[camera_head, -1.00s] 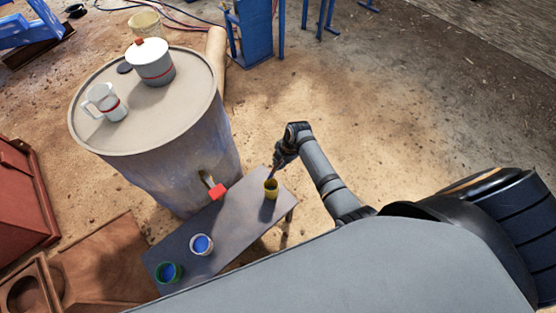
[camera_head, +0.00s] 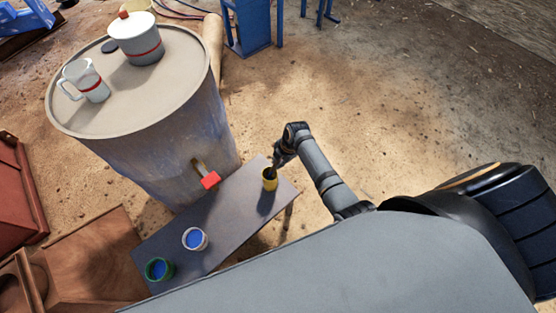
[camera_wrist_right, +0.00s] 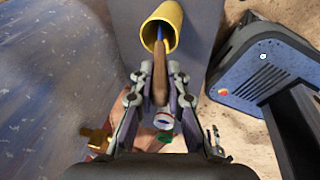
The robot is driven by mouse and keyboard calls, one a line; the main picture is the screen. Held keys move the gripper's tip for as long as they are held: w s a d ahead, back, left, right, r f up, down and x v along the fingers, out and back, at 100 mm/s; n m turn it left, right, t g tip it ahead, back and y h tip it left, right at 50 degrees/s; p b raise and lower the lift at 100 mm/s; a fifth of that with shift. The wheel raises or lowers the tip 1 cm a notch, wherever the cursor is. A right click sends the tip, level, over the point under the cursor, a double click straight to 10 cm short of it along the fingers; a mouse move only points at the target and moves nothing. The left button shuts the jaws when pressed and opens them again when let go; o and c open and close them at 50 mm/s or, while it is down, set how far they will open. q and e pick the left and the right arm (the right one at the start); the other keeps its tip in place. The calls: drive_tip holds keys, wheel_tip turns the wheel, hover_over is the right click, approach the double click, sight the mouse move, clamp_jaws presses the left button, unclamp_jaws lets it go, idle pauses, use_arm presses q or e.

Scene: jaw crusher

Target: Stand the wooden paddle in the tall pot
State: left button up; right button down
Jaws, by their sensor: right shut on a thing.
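The tall yellow pot (camera_head: 269,180) stands upright near the far right end of the grey bench. In the right wrist view the pot (camera_wrist_right: 172,17) shows its open mouth. My right gripper (camera_head: 275,164) is just above the pot, shut on the wooden paddle. The paddle's brown handle (camera_wrist_right: 160,76) is between the fingers (camera_wrist_right: 160,92) in the wrist view. The paddle points toward the pot's mouth, and its far end overlaps the opening, with blue showing there. I cannot tell how deep it reaches. My left gripper is not in view.
The bench (camera_head: 225,212) also holds a white pot (camera_head: 194,239) and a green pot (camera_head: 159,270), both with blue inside. Beside it stands a large drum (camera_head: 165,145) with a red-handled tap (camera_head: 210,180), bearing a lidded pot (camera_head: 137,38) and a mug (camera_head: 86,80).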

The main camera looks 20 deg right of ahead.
drive_tip(key=shift+f+b, duration=1.1)
drive_tip(key=shift+f, duration=0.85)
drive_tip(key=c, duration=1.3)
unclamp_jaws()
drive_tip(key=shift+r, duration=0.2)
drive_tip(key=v, duration=1.1)
drive_tip(key=shift+d+r, duration=0.1)
drive_tip(key=shift+r, duration=0.2)
